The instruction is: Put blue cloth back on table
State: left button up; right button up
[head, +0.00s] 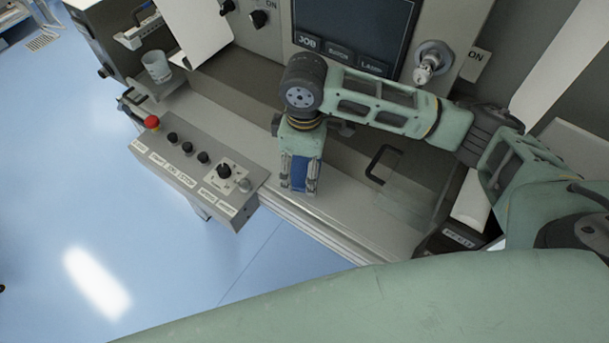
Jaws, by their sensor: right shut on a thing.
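The blue cloth (299,176) shows as a small blue patch between the fingers of my right gripper (298,188). The gripper points down and is shut on the cloth, over the grey ledge (340,213) at the front of the machine. Most of the cloth is hidden by the fingers and wrist. I cannot tell whether the cloth touches the ledge. My left gripper is not in view. No separate table can be made out for certain.
A control box (195,168) with a red button and several black knobs stands left of the gripper. A cup (157,68) is behind it. A black handle (382,164) is right of the gripper, and a screen (352,32) is above. Blue floor (60,180) is clear at left.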

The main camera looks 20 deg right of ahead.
aim_at(304, 168)
notch_tip(304, 168, down, 4)
jog(key=shift+p, duration=0.4)
jog(key=shift+f, duration=0.45)
jog(key=o, duration=1.1)
jog(key=shift+f, duration=0.1)
notch_tip(304, 168, up, 12)
jog(key=shift+r+b, duration=0.15)
jog(key=shift+b, duration=1)
